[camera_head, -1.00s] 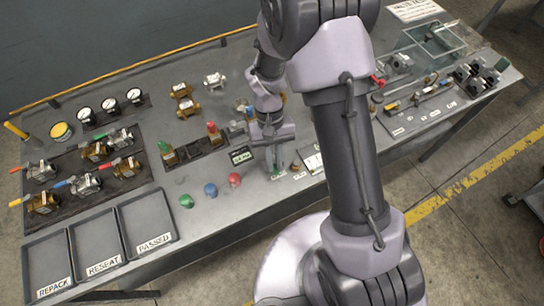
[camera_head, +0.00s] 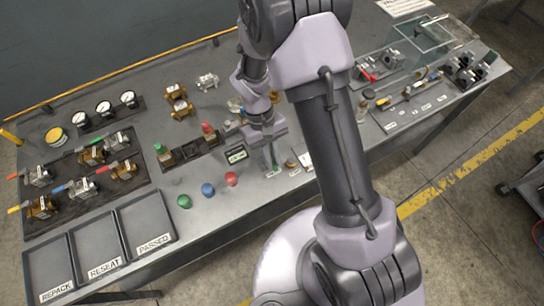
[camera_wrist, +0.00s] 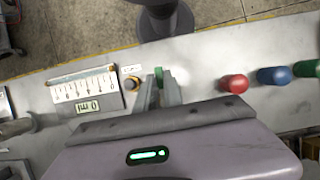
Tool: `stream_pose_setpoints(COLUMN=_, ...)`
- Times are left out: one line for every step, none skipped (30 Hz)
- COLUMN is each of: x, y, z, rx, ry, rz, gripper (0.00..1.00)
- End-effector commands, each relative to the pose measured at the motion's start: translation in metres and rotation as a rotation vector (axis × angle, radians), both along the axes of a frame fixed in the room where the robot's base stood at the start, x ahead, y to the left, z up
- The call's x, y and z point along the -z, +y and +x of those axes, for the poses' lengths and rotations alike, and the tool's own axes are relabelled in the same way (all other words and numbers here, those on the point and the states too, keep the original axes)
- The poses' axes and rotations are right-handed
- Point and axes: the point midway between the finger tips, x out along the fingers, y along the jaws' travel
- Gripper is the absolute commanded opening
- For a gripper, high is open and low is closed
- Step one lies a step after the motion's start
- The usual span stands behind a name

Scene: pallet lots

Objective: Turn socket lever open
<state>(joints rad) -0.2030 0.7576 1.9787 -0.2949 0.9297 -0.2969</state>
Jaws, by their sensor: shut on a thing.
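My gripper (camera_head: 273,166) points down at the front edge of the bench, right of the red knob. In the wrist view the two fingers of my gripper (camera_wrist: 161,84) are close together on a small green piece (camera_wrist: 159,72), which appears to be the socket lever's end. The fingers hide most of it, so I cannot tell its angle. The socket body itself is not clearly visible.
Red (camera_head: 231,179), blue (camera_head: 208,189) and green (camera_head: 184,201) knobs line the front edge. A small display (camera_head: 236,155) and valve stand (camera_head: 190,150) lie behind. Trays (camera_head: 147,222) stand at front left.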

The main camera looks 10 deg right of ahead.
Motion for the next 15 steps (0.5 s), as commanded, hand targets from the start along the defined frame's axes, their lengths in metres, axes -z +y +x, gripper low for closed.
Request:
stream_pose_setpoints(x=-0.0005, y=-0.0001, z=0.0008, rx=-0.001, ry=-0.002, rz=0.000, gripper=0.00)
stream_pose_setpoints(x=-0.0005, y=-0.0001, z=0.0008, rx=-0.001, ry=-0.002, rz=0.000, gripper=0.00)
stream_pose_setpoints(x=-0.0005, y=0.0000, z=0.0008, rx=-0.001, ry=-0.002, rz=0.000, gripper=0.20)
stream_pose_setpoints(x=-0.0005, y=0.0000, z=0.0007, rx=-0.001, ry=-0.002, rz=0.000, gripper=0.26)
stream_pose_setpoints(x=-0.0005, y=0.0000, z=0.0007, rx=-0.001, ry=-0.002, rz=0.000, gripper=0.32)
stream_pose_setpoints(x=-0.0004, y=0.0000, z=0.0005, rx=-0.001, ry=-0.002, rz=0.000, gripper=0.34)
stream_pose_setpoints(x=-0.0003, y=-0.0001, z=0.0005, rx=-0.001, ry=-0.001, rz=0.001, gripper=0.34)
stream_pose_setpoints(x=-0.0003, y=-0.0001, z=0.0005, rx=0.000, ry=-0.001, rz=0.000, gripper=0.34)
stream_pose_setpoints(x=-0.0003, y=-0.0001, z=0.0004, rx=0.000, ry=-0.001, rz=0.000, gripper=0.34)
stream_pose_setpoints(x=-0.0003, y=-0.0001, z=0.0004, rx=0.000, ry=-0.001, rz=0.000, gripper=0.34)
stream_pose_setpoints(x=-0.0002, y=-0.0001, z=0.0003, rx=0.000, ry=-0.001, rz=0.000, gripper=0.34)
stream_pose_setpoints(x=-0.0002, y=-0.0001, z=0.0003, rx=0.000, ry=-0.001, rz=0.000, gripper=0.34)
stream_pose_setpoints(x=-0.0002, y=-0.0001, z=0.0003, rx=0.000, ry=-0.001, rz=0.000, gripper=0.34)
stream_pose_setpoints(x=-0.0005, y=-0.0001, z=0.0004, rx=0.000, ry=-0.001, rz=0.000, gripper=0.34)
stream_pose_setpoints(x=-0.0021, y=0.0001, z=0.0011, rx=0.000, ry=-0.001, rz=0.000, gripper=0.34)
